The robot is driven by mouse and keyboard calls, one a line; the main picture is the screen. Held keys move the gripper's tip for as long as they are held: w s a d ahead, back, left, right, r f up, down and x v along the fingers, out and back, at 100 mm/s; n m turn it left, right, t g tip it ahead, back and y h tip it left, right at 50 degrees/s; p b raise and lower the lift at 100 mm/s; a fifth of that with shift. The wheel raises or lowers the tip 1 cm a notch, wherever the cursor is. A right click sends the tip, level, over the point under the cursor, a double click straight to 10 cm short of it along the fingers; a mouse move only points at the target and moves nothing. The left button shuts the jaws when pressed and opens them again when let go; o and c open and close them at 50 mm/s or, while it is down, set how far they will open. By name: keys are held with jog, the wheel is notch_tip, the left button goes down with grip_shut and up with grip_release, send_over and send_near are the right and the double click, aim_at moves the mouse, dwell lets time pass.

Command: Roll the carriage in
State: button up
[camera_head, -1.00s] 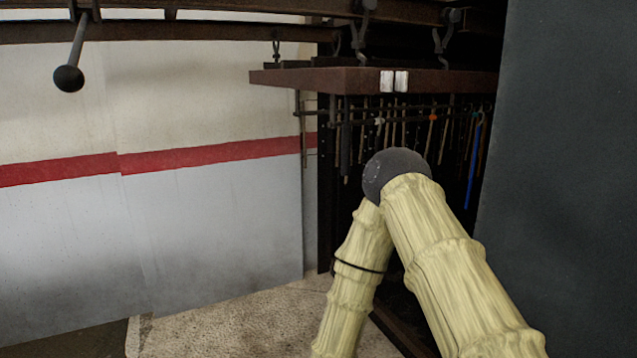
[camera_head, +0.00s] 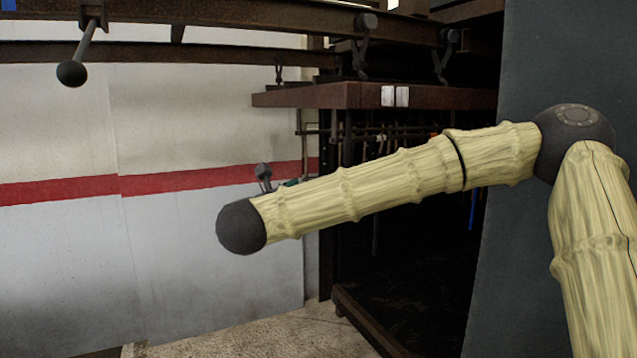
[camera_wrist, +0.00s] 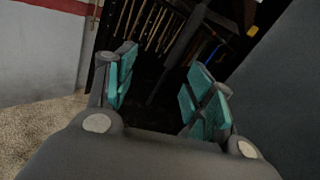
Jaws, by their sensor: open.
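The carriage (camera_head: 430,97) is a rusty brown slab hung by dark hooked hangers (camera_head: 362,50) under the overhead rail (camera_head: 230,16). It carries two small white plates (camera_head: 394,96) on its near edge. A lever with a dark ball knob (camera_head: 72,74) hangs from the rail at the upper left, apart from the carriage. My gripper (camera_wrist: 160,95) is open and empty, with teal pads spread apart in the wrist view. In the head view my forearm mostly hides it; only bits of it show above the arm, below and left of the carriage.
Tools hang on a dark rack behind, also in the wrist view (camera_wrist: 150,28). A dark grey panel (camera_head: 540,60) stands close on the right. A pale wall (camera_head: 60,120) with a red stripe is on the left. The space before that wall looks clear.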

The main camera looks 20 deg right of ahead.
aim_at(346, 163)
notch_tip(346, 163, up, 4)
jog(key=s+d+m+g+h, duration=0.1)
jog(key=s+d+m, duration=0.1)
jog(key=m, duration=0.1)
jog(key=p+x, duration=1)
jog(key=x, duration=0.1)
jog(key=shift+w+d+p, duration=0.1)
jog(key=shift+w+p, duration=0.15)
jog(key=shift+p, duration=0.1)
jog(key=shift+f+b, duration=0.15)
jog(key=shift+b, duration=0.15)
jog(key=shift+w+d, duration=0.1)
jog(key=shift+b+x, duration=0.5)
jog(key=shift+x, duration=0.6)
jog(key=shift+c, duration=0.4)
grip_shut()
